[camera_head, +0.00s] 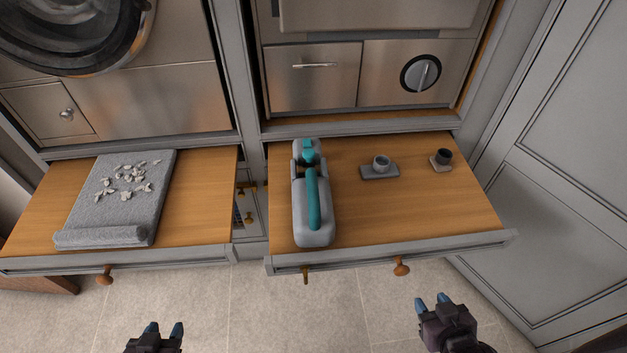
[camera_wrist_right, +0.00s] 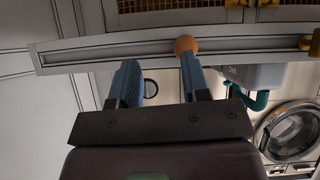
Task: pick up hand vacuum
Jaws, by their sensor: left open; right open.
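The hand vacuum (camera_head: 313,200), grey with a teal handle, lies on the left part of the right pulled-out wooden drawer (camera_head: 400,215), its long side pointing toward me. Its grey body and teal handle also show in the right wrist view (camera_wrist_right: 250,76), beyond the drawer front. My left gripper (camera_head: 164,330) is open and empty at the bottom, over the floor, left of the vacuum and nearer me. My right gripper (camera_head: 432,303) is open and empty in front of the right drawer, right of the vacuum. Its blue fingers (camera_wrist_right: 160,82) stand apart in the wrist view.
Two small grey holders (camera_head: 379,171) (camera_head: 441,161) stand on the right drawer. The left drawer (camera_head: 205,200) bears a grey towel (camera_head: 115,205) with pale fragments. Brown knobs (camera_head: 401,266) stick out of the drawer fronts. A grey cabinet door (camera_head: 560,170) bounds the right side.

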